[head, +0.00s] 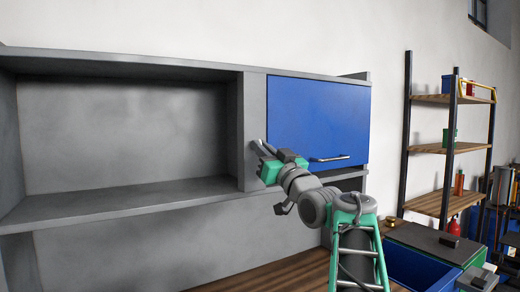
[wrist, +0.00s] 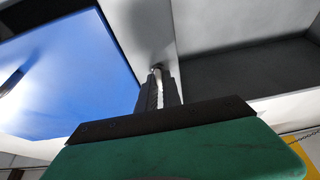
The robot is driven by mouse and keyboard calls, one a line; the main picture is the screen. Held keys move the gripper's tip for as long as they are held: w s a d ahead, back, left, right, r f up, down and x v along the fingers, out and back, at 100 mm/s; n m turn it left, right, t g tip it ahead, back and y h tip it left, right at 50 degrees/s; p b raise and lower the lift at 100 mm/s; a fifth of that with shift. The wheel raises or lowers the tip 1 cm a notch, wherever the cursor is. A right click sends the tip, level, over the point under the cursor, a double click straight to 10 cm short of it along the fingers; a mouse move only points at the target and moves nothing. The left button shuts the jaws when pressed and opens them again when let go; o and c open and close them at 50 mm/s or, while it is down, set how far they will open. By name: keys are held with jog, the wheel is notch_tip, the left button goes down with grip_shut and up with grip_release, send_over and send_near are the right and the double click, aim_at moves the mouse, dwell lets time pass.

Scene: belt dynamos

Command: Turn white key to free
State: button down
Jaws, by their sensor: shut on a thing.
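My gripper (head: 261,147) is at the grey upright post (head: 251,110) between the open shelf and the blue cabinet door. The wrist view shows its dark fingers (wrist: 157,78) shut on a narrow white piece, the white key (wrist: 158,92). The key's far end is at or very near the post's grey face; exact contact is hard to tell. The key's turned position cannot be read. In the head view the key is hidden by my gripper.
The blue door (head: 318,115) with its metal bar handle (head: 330,158) is closed just right of my gripper. An open grey shelf (head: 120,190) lies to the left. A wooden-shelved rack (head: 445,148) stands farther right. A wooden worktop (head: 270,275) lies below.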

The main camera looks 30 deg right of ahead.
jog(key=shift+a, duration=0.1)
jog(key=shift+m+h, duration=0.4)
jog(key=shift+m, duration=0.2)
jog(key=m+g+h, duration=0.2)
jog(key=m, duration=0.5)
jog(key=m+g+h+p, duration=0.1)
jog(key=m+g+h, duration=0.1)
jog(key=m, duration=0.5)
jog(key=m+g+h+p, duration=0.1)
jog(key=m+g+h, duration=0.1)
jog(key=m, duration=0.5)
jog(key=shift+r, duration=0.15)
jog(key=shift+m, duration=0.3)
jog(key=c, duration=1.5)
grip_release()
